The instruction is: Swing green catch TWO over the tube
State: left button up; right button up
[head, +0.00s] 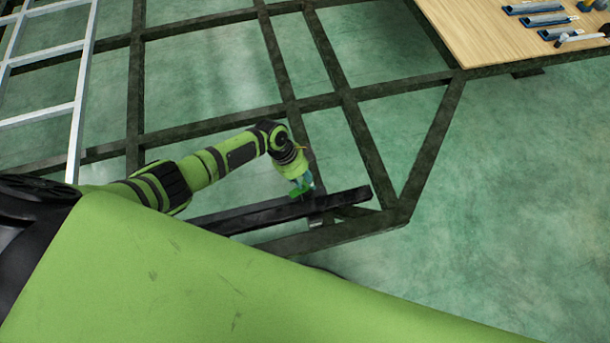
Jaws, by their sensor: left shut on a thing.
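My left gripper (301,184) is at the end of the green arm, low over the chassis near the middle of the head view. It is shut on a small bright green piece (299,192), which looks like the green catch. The catch sits at the dark tube (346,199), which lies across the frame near its front corner. Gripper and arm hide part of the catch, so I cannot tell how far it lies over the tube. No number on the catch can be read. My right gripper is not in view.
The dark chassis frame (360,135) has crossing beams with open gaps to the green floor (510,200). A wooden board (480,35) with several tools (545,19) is at the top right. A pale ladder-like frame (82,90) is at the left. My green body covers the foreground.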

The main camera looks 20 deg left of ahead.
pick_arm(q)
jog(key=n+p, duration=0.1)
jog(key=n+t+p, duration=0.1)
jog(key=n, duration=0.1)
jog(key=d+n+p, duration=0.1)
jog(key=shift+r+n+t, duration=0.3)
jog(key=shift+r, duration=0.1)
jog(key=n+p, duration=0.1)
jog(key=n, duration=0.1)
jog(key=n+t+y+p, duration=0.1)
jog(key=n+p, duration=0.1)
jog(key=shift+n+t, duration=0.3)
jog(key=n+y+p, duration=0.1)
jog(key=n, duration=0.2)
jog(key=shift+w+d+t+p, duration=0.1)
jog(key=shift+t+p, duration=0.3)
jog(key=shift+w+n+y+p, duration=0.1)
jog(key=shift+n+y+p, duration=0.25)
jog(key=shift+n+y, duration=0.65)
jog(key=shift+f+n+h, duration=0.1)
jog(key=shift+n+h, duration=0.2)
jog(key=shift+n, duration=0.2)
jog(key=o, duration=1.1)
jog(key=shift+f, duration=0.15)
jog(key=shift+s+a, duration=0.2)
jog(key=shift+s, duration=0.05)
